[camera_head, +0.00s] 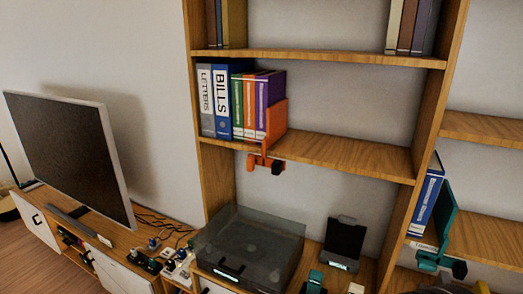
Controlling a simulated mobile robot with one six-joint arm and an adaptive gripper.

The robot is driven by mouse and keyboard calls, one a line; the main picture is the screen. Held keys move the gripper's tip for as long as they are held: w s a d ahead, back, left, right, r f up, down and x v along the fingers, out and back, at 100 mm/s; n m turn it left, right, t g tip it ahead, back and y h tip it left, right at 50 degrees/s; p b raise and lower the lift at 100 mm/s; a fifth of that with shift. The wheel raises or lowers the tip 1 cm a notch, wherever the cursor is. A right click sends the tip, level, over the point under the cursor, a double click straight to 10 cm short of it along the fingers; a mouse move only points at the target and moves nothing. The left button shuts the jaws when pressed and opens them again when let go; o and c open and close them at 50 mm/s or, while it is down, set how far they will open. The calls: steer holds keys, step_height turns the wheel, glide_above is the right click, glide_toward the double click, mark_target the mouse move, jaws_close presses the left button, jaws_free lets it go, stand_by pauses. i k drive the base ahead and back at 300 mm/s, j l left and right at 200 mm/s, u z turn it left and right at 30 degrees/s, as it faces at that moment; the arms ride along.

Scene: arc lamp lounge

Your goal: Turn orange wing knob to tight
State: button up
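An orange bookend (276,122) stands upright on the middle shelf, against the right end of a row of binders. Its orange clamp (264,160) reaches over the shelf's front edge and below it. The wing shape, any tight marking and how far the knob is turned are too small to tell. My gripper is not in view.
Binders (221,100) fill the shelf's left end; its right part (350,150) is bare. Below stands a turntable with a dark lid (250,240). A teal bookend (443,215) with a dark knob (459,269) is at right. A television (70,145) stands left.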

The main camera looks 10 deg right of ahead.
mark_target(251, 161)
steer(key=i+j+z, duration=0.15)
steer(key=j, duration=0.25)
steer(key=i+j+z, duration=0.2)
steer(key=j, duration=0.25)
steer(key=j+z, duration=0.15)
steer(key=j, duration=0.3)
